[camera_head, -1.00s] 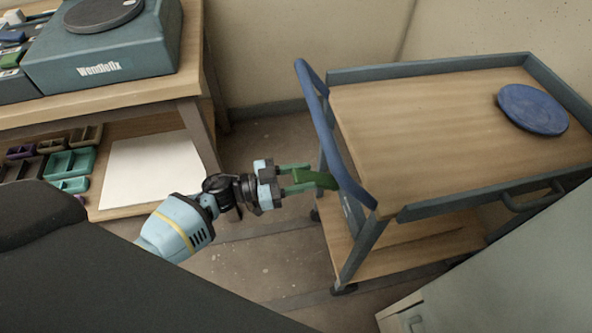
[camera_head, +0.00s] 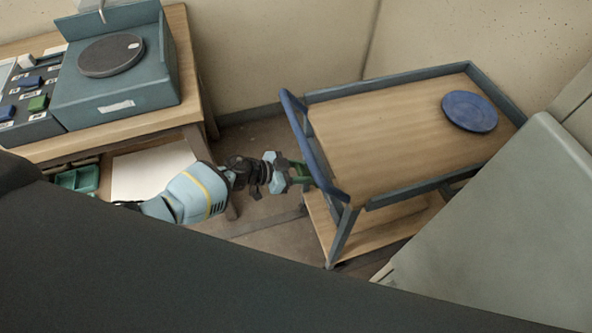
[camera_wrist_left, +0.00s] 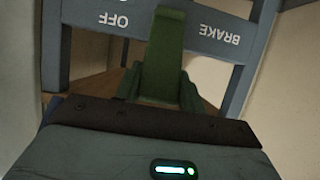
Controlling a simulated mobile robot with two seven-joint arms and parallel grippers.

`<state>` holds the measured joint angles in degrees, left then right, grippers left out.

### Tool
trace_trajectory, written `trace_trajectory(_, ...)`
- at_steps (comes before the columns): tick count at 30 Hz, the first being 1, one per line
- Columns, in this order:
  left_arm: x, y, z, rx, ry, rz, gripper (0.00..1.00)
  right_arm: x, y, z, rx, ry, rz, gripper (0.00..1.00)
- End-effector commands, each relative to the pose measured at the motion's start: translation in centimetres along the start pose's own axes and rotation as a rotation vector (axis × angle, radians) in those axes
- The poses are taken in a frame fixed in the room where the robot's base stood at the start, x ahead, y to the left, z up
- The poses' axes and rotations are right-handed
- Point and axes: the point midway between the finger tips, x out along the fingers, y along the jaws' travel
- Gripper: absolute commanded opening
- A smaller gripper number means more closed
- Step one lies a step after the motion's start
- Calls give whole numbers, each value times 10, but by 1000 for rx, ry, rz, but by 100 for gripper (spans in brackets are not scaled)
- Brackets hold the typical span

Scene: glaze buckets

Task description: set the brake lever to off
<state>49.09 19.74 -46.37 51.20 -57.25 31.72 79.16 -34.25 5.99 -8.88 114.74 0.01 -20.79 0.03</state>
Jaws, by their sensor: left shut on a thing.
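The brake lever (camera_wrist_left: 165,45) is a flat green piece on the blue-grey end panel (camera_wrist_left: 85,12) of the cart. In the left wrist view it stands between the upside-down words OFF, to its left, and BRAKE, to its right. Its exact setting I cannot tell. My left gripper (camera_wrist_left: 160,88) is shut on the lever. In the head view my left gripper (camera_head: 296,175) reaches the cart's handle end from the left, and its fingers largely hide the lever. My right gripper is in neither view.
The cart (camera_head: 390,125) has a wooden top, a blue handle bar (camera_head: 312,145) and a blue plate (camera_head: 470,111). A workbench (camera_head: 120,128) with a grey-blue machine (camera_head: 120,105) stands at the left. A grey-green panel (camera_head: 510,220) is close at the right.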

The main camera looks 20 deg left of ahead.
Motion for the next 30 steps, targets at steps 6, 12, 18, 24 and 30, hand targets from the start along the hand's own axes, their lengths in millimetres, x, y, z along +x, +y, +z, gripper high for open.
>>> trace_trajectory(6,13,-2,-25,3,24,-4,0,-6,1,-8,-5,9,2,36)
trace_trajectory(12,20,-2,-30,2,25,-3,0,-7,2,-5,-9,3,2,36)
trace_trajectory(18,24,-2,-33,3,26,-2,0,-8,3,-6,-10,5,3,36)
trace_trajectory(24,25,-2,-33,3,27,-2,0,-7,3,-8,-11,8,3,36)
trace_trajectory(30,25,-2,-34,3,27,-1,0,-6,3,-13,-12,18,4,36)
